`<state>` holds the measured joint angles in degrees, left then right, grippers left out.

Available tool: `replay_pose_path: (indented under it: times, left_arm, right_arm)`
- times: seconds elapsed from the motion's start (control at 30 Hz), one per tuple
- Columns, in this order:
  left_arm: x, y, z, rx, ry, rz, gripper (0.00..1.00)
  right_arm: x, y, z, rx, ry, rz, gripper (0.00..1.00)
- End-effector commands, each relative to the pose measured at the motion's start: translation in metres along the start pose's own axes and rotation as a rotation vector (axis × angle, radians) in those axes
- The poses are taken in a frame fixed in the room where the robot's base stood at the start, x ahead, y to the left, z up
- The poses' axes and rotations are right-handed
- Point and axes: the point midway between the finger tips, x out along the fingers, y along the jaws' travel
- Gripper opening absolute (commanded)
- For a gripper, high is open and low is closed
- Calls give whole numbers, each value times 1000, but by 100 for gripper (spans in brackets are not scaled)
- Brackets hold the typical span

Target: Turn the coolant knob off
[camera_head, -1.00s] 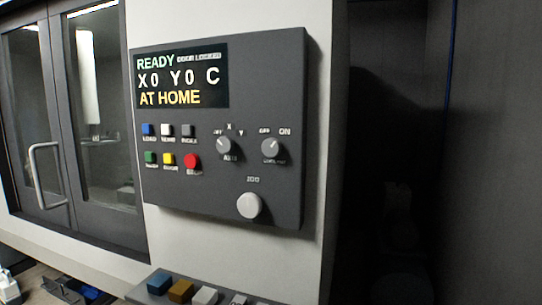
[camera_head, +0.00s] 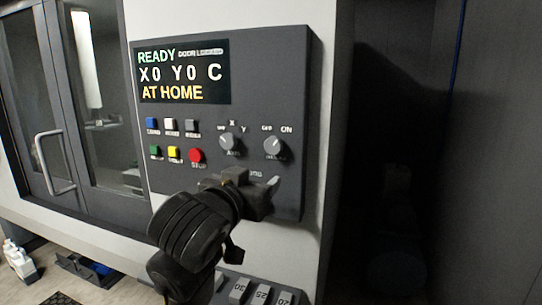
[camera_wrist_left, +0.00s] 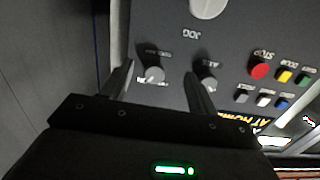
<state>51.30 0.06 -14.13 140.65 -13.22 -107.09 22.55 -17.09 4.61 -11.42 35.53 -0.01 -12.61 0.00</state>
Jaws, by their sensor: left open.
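The coolant knob (camera_head: 273,147) is a grey round knob at the right of the dark control panel (camera_head: 290,75), under OFF and ON labels. Its light mark appears to point up and right, toward ON. My left gripper (camera_head: 254,183) is open just below the knob in the head view, in front of the panel, and hides the jog dial there. In the left wrist view, which shows the panel upside down, the coolant knob (camera_wrist_left: 153,75) lies between the two spread fingers (camera_wrist_left: 158,88), with nothing held. My right gripper is not in view.
The axis knob (camera_head: 229,142) is left of the coolant knob, and close to one finger in the wrist view. A red stop button (camera_head: 196,155) and several small coloured buttons sit further left. Tilted blocks (camera_head: 262,294) stand below the panel. Dark open space lies right.

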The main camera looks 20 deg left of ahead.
Motion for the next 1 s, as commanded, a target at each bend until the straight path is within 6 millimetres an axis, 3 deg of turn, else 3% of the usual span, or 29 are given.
replay_pose_path:
  times: [0.03, 0.13, 0.47, 0.8, 1.0]
  left_arm:
    - [-8, 1, -17, -1, 36, -3, 59]
    - [-18, 1, -33, -4, 72, -7, 59]
    - [-17, 0, -42, -6, 82, -15, 59]
    - [6, 0, -48, -4, 75, -11, 59]
    - [48, 0, -40, 1, 82, -11, 59]
  right_arm:
    - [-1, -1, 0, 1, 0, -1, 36]
    - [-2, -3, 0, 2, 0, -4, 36]
    - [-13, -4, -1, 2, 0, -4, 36]
    - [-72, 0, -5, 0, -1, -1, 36]
    - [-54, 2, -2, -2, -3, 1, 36]
